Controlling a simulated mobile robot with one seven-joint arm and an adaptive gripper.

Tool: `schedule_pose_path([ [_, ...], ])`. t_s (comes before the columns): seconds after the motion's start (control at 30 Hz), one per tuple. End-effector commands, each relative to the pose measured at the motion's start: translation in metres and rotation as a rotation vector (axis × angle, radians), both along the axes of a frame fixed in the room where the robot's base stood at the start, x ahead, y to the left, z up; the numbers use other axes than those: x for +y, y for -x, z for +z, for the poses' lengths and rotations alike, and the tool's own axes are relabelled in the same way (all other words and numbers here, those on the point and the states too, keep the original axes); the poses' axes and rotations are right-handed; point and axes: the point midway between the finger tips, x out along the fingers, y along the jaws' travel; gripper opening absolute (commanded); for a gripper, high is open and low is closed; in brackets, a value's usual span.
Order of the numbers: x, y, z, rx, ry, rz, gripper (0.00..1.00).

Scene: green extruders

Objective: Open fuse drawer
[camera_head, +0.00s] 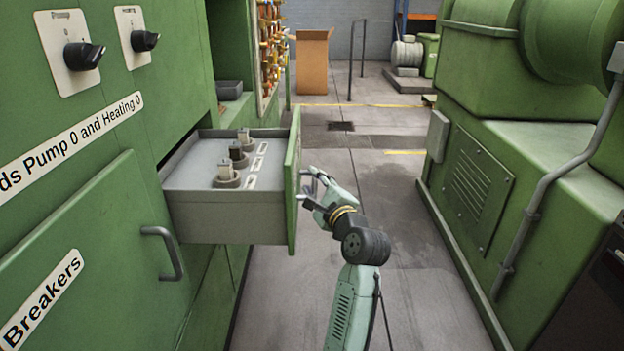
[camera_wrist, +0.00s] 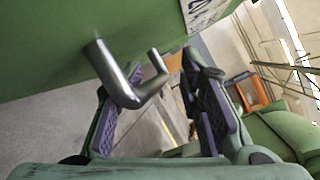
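The fuse drawer (camera_head: 225,212) stands pulled out of the green cabinet on the left. It is a grey box with a green front panel (camera_head: 292,185), and several fuses (camera_head: 228,172) stand on its top. My gripper (camera_head: 309,183) is just right of the front panel, at the drawer's handle. In the wrist view, the bent metal handle (camera_wrist: 118,82) of the drawer reaches in between the two purple-padded fingers of my gripper (camera_wrist: 175,68). The fingers are apart, with a visible gap around the handle. Contact with one finger cannot be told.
Large green machinery (camera_head: 535,180) lines the right side. The floor aisle (camera_head: 385,190) between is clear, with a cardboard box (camera_head: 312,62) farther back.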

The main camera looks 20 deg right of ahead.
Motion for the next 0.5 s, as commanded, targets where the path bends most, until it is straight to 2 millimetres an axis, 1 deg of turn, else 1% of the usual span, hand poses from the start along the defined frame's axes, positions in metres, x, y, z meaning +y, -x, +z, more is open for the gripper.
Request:
schedule_pose_path([
  [0.03,-0.001,0.005,0.002,-0.004,0.001,-0.001,0.31],
  [0.5,-0.001,0.037,-0.009,0.004,-0.001,0.000,0.31],
])
